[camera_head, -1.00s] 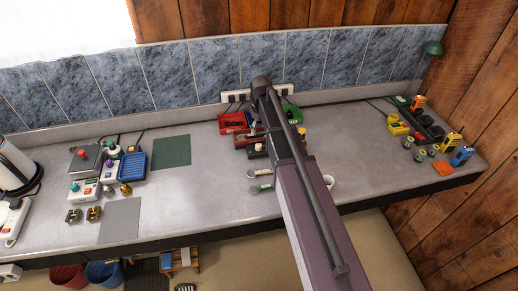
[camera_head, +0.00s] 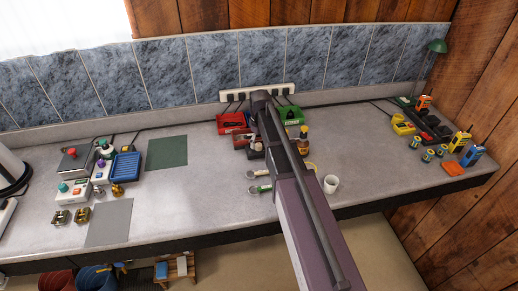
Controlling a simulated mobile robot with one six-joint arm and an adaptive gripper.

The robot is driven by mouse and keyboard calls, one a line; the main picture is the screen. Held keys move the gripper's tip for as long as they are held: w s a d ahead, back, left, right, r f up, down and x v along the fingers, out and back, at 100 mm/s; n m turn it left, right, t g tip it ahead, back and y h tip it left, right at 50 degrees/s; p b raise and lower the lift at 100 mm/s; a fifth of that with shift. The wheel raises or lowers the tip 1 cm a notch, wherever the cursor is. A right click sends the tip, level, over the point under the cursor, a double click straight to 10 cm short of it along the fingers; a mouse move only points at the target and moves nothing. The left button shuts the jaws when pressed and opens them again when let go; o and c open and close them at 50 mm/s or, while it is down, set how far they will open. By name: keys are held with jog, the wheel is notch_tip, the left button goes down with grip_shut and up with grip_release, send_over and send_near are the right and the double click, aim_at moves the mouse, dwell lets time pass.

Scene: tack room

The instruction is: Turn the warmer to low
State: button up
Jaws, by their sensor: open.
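I cannot tell which device is the warmer. At the left of the counter stand several knobbed devices: a grey flat-topped one with a red knob (camera_head: 76,160), a white box with a teal knob (camera_head: 72,192), a white one with a green knob (camera_head: 105,148) and one with a purple knob (camera_head: 100,171). A red device (camera_head: 231,122) and a green device (camera_head: 289,115) stand at the back middle, either side of my arm. Dial settings are too small to read. My arm crosses the middle of the view; my gripper is hidden.
A blue tray (camera_head: 126,166), a green mat (camera_head: 167,152) and a grey mat (camera_head: 110,222) lie at the left. A power strip (camera_head: 236,95) is at the wall. Radios and chargers (camera_head: 430,125) fill the right end.

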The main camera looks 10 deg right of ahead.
jog(key=shift+f+b, duration=0.5)
jog(key=shift+f, duration=0.25)
grip_shut()
